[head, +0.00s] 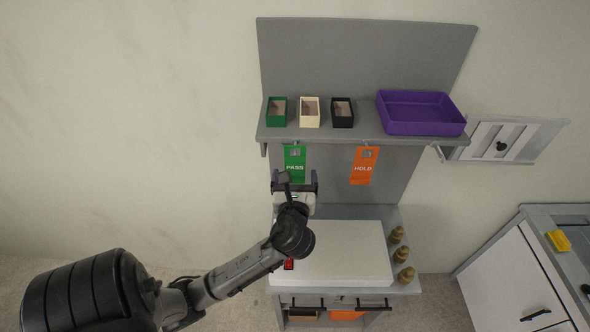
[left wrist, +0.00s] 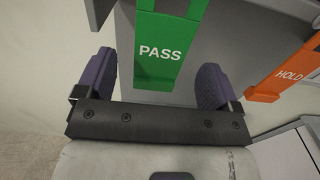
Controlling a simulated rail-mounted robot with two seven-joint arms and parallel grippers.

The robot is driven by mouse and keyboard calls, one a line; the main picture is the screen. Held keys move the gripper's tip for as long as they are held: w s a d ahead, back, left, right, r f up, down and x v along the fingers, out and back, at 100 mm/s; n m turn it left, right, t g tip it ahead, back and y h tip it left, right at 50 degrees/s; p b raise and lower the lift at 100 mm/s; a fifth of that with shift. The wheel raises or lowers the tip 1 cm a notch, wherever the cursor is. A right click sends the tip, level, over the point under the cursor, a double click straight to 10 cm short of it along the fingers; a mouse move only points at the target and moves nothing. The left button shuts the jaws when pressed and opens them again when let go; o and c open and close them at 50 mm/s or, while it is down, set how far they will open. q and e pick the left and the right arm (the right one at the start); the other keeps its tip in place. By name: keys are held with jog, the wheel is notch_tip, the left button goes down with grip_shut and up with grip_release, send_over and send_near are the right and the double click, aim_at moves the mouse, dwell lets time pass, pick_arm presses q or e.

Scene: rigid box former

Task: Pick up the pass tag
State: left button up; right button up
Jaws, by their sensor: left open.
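The green pass tag (head: 294,163) hangs from the front of the grey shelf, to the left of the orange hold tag (head: 364,166). My left gripper (head: 294,181) is open just below and in front of the pass tag in the head view. In the left wrist view, the pass tag (left wrist: 162,52) hangs with its lower end in line with the gap between the purple fingers (left wrist: 155,82). The fingers do not grip it. The hold tag (left wrist: 290,72) is to the right there. My right gripper is not in view.
Green, cream and black small boxes (head: 309,112) and a purple tray (head: 418,113) stand on the shelf (head: 360,136). Below is a white-topped machine (head: 345,252) with several brown knobs (head: 400,255) at its right. The wall to the left is clear.

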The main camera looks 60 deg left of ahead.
aim_at(295, 167)
pick_arm(q)
jog(key=x, duration=0.2)
jog(key=p+x, duration=0.1)
jog(key=x, duration=0.1)
jog(key=shift+r, duration=0.3)
jog(key=shift+w+a+f, duration=0.1)
jog(key=shift+w+a, duration=0.25)
jog(key=shift+a, duration=0.25)
jog(key=c, duration=1.1)
jog(key=shift+r, duration=0.5)
jog(key=v, duration=0.6)
jog(key=b+v, duration=0.1)
jog(key=v, duration=1.1)
jog(key=shift+r+b, duration=0.25)
jog(key=shift+b, duration=0.05)
